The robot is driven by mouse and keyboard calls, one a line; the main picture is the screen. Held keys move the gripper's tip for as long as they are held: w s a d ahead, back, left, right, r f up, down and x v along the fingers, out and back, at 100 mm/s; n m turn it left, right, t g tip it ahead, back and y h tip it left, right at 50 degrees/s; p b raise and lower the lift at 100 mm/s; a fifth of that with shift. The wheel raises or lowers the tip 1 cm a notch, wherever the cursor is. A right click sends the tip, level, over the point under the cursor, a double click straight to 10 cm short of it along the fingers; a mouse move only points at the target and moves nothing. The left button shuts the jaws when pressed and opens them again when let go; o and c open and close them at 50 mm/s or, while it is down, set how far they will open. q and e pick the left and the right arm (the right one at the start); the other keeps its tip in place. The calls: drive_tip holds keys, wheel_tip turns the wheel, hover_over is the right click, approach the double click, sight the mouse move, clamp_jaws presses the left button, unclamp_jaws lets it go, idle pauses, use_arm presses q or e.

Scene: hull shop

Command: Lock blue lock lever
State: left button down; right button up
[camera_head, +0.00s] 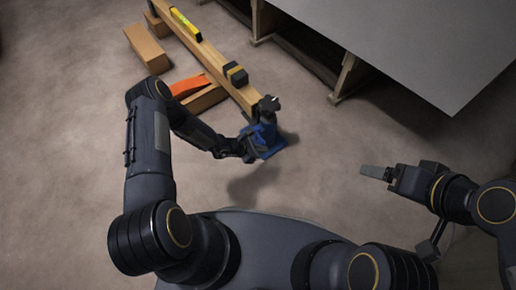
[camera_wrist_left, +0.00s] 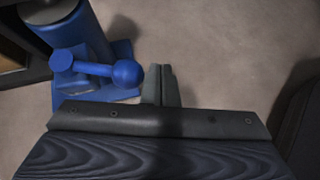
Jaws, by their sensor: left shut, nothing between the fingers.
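The blue lock lever (camera_wrist_left: 97,68) shows in the left wrist view as a short bar with a ball end, pointing right from a blue post with a square base (camera_wrist_left: 125,94). My left gripper (camera_wrist_left: 161,72) is shut and empty, its fingertips just right of the ball; I cannot tell whether they touch it. In the head view the blue stand (camera_head: 272,150) is at the end of a wooden beam, with my left gripper (camera_head: 252,152) at its left side, hiding the lever there. My right gripper (camera_head: 371,171) is over bare floor, well apart from the stand; its finger gap cannot be made out.
An orange piece (camera_head: 188,86) and wood blocks (camera_head: 146,48) lie nearby. A grey table (camera_head: 420,45) stands upper right. Floor between the arms is clear.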

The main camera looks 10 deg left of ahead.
use_arm(q)
drive_tip(key=shift+w, duration=0.1)
idle(0.6)
drive_tip(key=shift+w+a+b, duration=0.45)
drive_tip(key=shift+w+b, duration=0.15)
drive_tip(key=shift+b, duration=0.2)
drive_tip(key=p+v, duration=0.3)
drive_tip(key=v, duration=0.4)
drive_tip(key=shift+s+r, duration=0.25)
drive_tip(key=shift+s, duration=0.05)
